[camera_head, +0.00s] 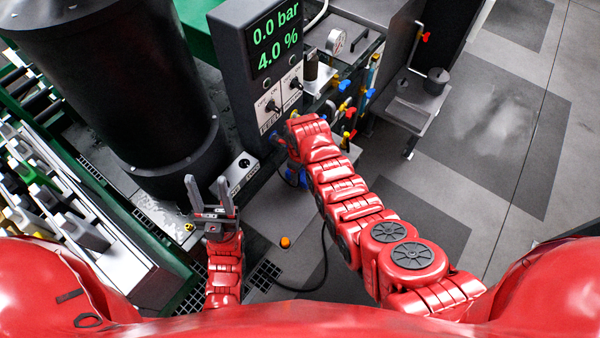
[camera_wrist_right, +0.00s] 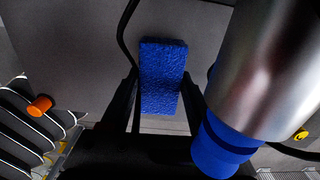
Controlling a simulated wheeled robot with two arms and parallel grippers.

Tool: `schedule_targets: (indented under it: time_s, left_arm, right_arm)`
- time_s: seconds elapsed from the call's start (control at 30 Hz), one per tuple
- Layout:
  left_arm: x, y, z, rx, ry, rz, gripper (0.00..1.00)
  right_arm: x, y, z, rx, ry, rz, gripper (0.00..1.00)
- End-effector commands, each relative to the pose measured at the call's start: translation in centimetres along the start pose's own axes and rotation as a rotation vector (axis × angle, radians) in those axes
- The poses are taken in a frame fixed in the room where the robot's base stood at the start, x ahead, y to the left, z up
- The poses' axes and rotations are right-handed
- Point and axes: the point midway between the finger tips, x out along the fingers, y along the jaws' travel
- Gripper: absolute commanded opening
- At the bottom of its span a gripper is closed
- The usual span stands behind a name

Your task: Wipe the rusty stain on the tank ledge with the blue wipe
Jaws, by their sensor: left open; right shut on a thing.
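The blue wipe (camera_wrist_right: 162,75), a rough-textured block, is between the fingers of my right gripper (camera_wrist_right: 160,98) in the right wrist view. The right gripper is shut on it. In the head view my right arm reaches toward the control box, and its wrist hides the fingers and the wipe. My left gripper (camera_head: 208,190) is open and empty, pointing up the picture near the foot of the black tank (camera_head: 115,80). I cannot make out the rusty stain or clearly tell which surface is the tank ledge.
A dark control box (camera_head: 262,75) with green digits stands beside the tank. Colored valves (camera_head: 345,105) crowd the area right of my right wrist. In the right wrist view a steel cylinder (camera_wrist_right: 265,70) with a blue end is close on the right, and an orange knob (camera_wrist_right: 40,104) is left.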

Motion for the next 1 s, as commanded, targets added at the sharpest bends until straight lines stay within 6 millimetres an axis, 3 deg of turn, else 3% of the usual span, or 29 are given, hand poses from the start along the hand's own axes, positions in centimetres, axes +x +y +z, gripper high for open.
schedule_targets:
  time_s: [1.0]
  left_arm:
    - [-1.6, 0.1, 0.3, 0.0, 0.0, 0.0, 0.53]
  right_arm:
    - [1.9, 0.0, 0.0, 0.0, 0.0, 0.0, 0.17]
